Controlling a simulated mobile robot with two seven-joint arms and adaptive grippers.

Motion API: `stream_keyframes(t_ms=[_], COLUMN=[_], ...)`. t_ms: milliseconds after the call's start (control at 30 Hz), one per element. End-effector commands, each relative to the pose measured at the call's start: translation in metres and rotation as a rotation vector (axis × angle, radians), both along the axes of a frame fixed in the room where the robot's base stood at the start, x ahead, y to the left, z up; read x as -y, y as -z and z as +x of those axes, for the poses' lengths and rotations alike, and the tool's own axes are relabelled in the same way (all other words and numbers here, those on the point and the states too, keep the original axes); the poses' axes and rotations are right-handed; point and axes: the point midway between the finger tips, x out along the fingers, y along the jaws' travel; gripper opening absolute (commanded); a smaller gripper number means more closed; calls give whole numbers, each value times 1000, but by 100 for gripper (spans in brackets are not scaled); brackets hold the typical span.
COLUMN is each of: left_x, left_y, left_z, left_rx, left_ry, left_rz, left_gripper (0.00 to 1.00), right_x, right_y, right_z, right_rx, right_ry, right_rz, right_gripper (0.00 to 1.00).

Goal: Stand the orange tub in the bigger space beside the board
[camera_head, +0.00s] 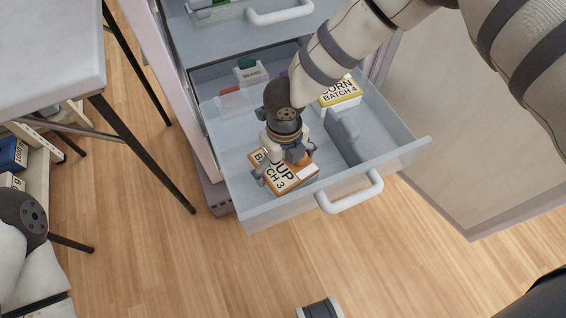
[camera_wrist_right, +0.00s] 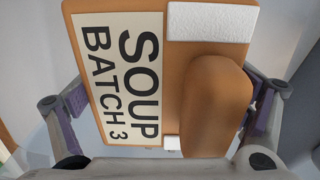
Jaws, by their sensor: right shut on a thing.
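The orange tub (camera_head: 291,183) carries a label reading SOUP BATCH 3. My right gripper (camera_head: 287,164) is shut on it, with one finger on each side. The tub fills the middle of the right wrist view (camera_wrist_right: 213,100), label facing the camera. In the head view it is over or in the front part of the open drawer (camera_head: 236,180), left of the grey board (camera_head: 344,138). I cannot tell whether it touches the drawer floor. The board splits the drawer, with the wider space on its left. My left gripper is not seen.
A yellow-and-white CORN BATCH 4 tub (camera_head: 340,94) stands right of the board, toward the back. A white container with a green top (camera_head: 250,71) and a red-topped one (camera_head: 230,101) are at the back left. Another drawer (camera_head: 235,25) is above. A table (camera_head: 50,50) stands left.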

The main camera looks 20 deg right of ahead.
Motion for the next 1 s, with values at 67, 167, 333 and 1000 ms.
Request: stream_keyframes(t_ms=[67,167,333,1000], left_x=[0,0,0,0], left_y=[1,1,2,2], left_z=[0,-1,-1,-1], left_rx=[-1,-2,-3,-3], left_ry=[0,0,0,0], left_rz=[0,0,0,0], left_gripper=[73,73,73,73], right_x=[0,0,0,0], right_y=[1,3,5,-18], right_z=[0,0,0,2], right_rx=[1,1,1,4], right_ry=[0,0,0,0], right_rz=[0,0,0,2], right_gripper=[47,47,94,100])
